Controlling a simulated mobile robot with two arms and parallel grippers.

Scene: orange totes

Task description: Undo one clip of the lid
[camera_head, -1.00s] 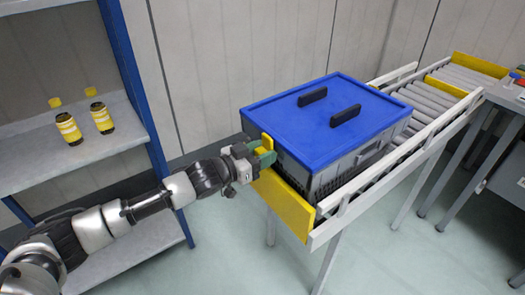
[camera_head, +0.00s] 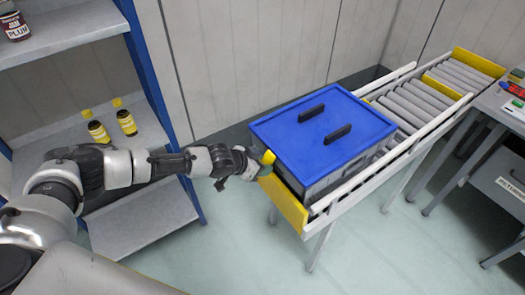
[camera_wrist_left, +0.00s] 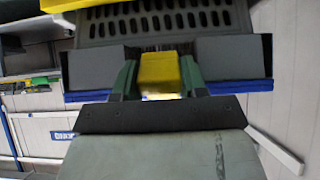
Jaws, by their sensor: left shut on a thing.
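A grey tote (camera_head: 335,180) with a blue lid (camera_head: 315,135) stands at the near end of a roller conveyor. The lid has two black handles on top. A yellow clip (camera_head: 268,157) is on the tote's left side at the lid edge. It also shows in the left wrist view (camera_wrist_left: 160,75), between the two green fingers. My left gripper (camera_wrist_left: 160,85) is shut on this clip. In the head view the left gripper (camera_head: 258,168) reaches the clip from the left. Its fingertips are partly hidden there. My right gripper is not in view.
A yellow end plate (camera_head: 284,205) closes the conveyor's near end, just below the left gripper. A blue-framed shelf (camera_head: 70,140) with bottles stands at left. A grey desk (camera_head: 500,112) is at right. The floor in front is clear.

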